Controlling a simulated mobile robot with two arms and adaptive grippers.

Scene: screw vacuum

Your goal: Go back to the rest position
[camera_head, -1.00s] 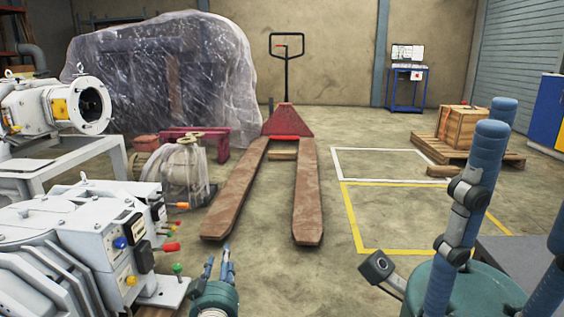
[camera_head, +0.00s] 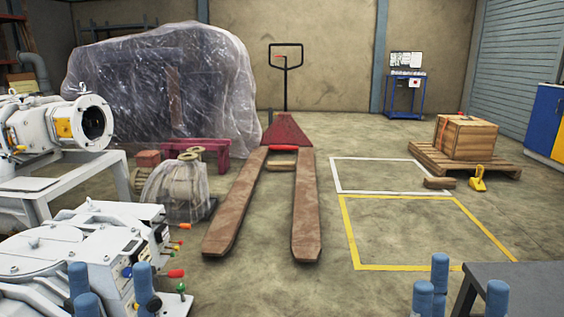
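My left gripper (camera_head: 110,286) shows at the bottom left as blue fingertips pointing up, in front of the white machine (camera_head: 60,245). Its fingers stand apart with nothing visible between them. My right gripper (camera_head: 460,287) shows at the bottom right as blue fingertips, also spread apart with nothing visible between them. It is beside the left end of a dark grey table top (camera_head: 530,290). The palms and arms are below the picture's edge and hidden.
A red pallet jack (camera_head: 287,135) stands mid-floor with its forks towards me. A wrapped pump (camera_head: 175,190) sits left of it. A wooden crate (camera_head: 465,138) on a pallet stands at right.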

